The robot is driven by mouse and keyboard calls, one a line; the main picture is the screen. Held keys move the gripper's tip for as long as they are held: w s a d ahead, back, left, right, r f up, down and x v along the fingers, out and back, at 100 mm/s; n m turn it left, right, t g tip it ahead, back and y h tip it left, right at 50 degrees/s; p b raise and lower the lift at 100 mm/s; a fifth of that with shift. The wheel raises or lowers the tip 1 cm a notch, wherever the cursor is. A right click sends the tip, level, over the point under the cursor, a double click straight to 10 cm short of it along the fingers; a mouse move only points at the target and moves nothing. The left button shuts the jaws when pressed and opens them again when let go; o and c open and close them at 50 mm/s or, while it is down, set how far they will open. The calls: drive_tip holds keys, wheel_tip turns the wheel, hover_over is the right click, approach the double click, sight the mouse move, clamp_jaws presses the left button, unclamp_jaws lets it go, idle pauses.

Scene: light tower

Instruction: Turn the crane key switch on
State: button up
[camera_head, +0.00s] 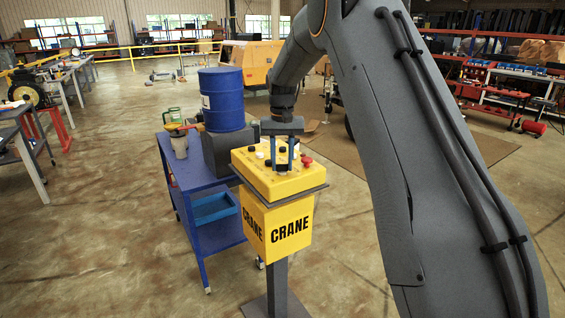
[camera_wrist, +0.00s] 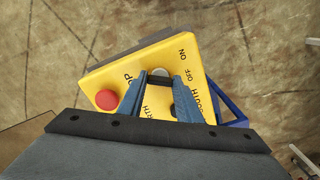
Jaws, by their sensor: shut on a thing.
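The yellow crane control box (camera_head: 262,182) stands on a grey post, with its button panel facing up. My gripper (camera_head: 283,166) points down onto that panel. In the wrist view, my gripper (camera_wrist: 160,82) has its two blue fingers on either side of a dark bar, the key, in front of a silver round key switch (camera_wrist: 160,72). The fingers are shut on the key. The printed words ON and OFF show to the right of it. I cannot tell which way the switch is set.
A red button (camera_wrist: 107,99) and a black knob (camera_wrist: 173,108) sit close to the fingers on the panel. A blue cart (camera_head: 190,178) with a blue drum (camera_head: 222,98) stands left behind the box. The floor at front left is clear.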

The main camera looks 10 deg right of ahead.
drive_tip(key=shift+w+r, duration=0.1)
drive_tip(key=shift+r, duration=0.05)
drive_tip(key=o, duration=1)
drive_tip(key=shift+o, duration=0.2)
drive_tip(key=shift+r+b, duration=1.2)
drive_tip(key=shift+r, duration=2.65)
